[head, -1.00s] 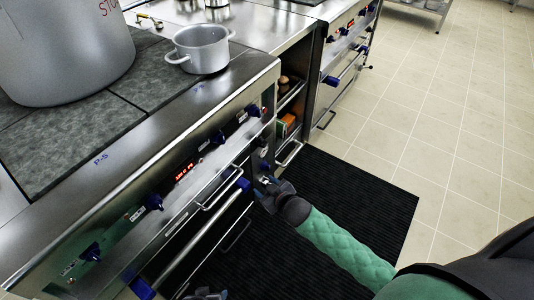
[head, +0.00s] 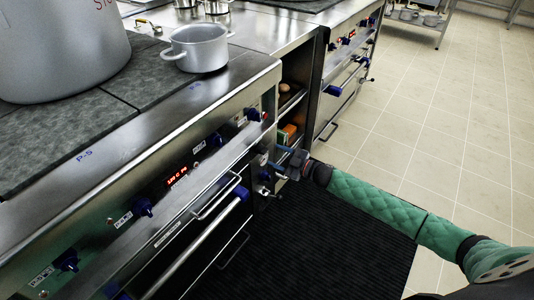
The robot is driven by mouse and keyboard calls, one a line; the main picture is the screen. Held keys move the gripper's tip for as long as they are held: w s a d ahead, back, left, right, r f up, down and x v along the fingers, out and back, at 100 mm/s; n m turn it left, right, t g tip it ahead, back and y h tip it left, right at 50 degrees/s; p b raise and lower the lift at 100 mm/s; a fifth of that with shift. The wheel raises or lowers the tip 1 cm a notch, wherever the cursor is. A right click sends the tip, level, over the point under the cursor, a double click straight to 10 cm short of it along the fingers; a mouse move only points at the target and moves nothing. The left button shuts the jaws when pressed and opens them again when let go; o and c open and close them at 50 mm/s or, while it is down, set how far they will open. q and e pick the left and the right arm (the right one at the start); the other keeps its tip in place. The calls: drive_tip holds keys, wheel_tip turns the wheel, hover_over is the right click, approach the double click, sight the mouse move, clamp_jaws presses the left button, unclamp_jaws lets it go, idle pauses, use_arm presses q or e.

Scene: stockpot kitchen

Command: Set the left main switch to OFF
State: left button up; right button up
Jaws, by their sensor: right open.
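The near stove's steel front panel (head: 180,165) carries a row of blue knobs, such as one at its right end (head: 252,114). Below that end, a narrow upright strip holds small fittings, among them a pale plate (head: 264,159) and a small dark blue knob (head: 264,176). I cannot tell for certain which fitting is the left main switch, nor read its position. My right gripper (head: 277,167) is open and empty, close beside this strip, its fingers pointing left toward it. Contact cannot be told. My left gripper is not in view.
A rail handle (head: 195,245) runs along the front. An open shelf niche (head: 290,100) lies behind my gripper. A black mat (head: 320,245) covers the floor.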

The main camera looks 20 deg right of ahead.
sight(263, 150)
drive_tip(key=shift+x, duration=2.5)
drive_tip(key=c, duration=1)
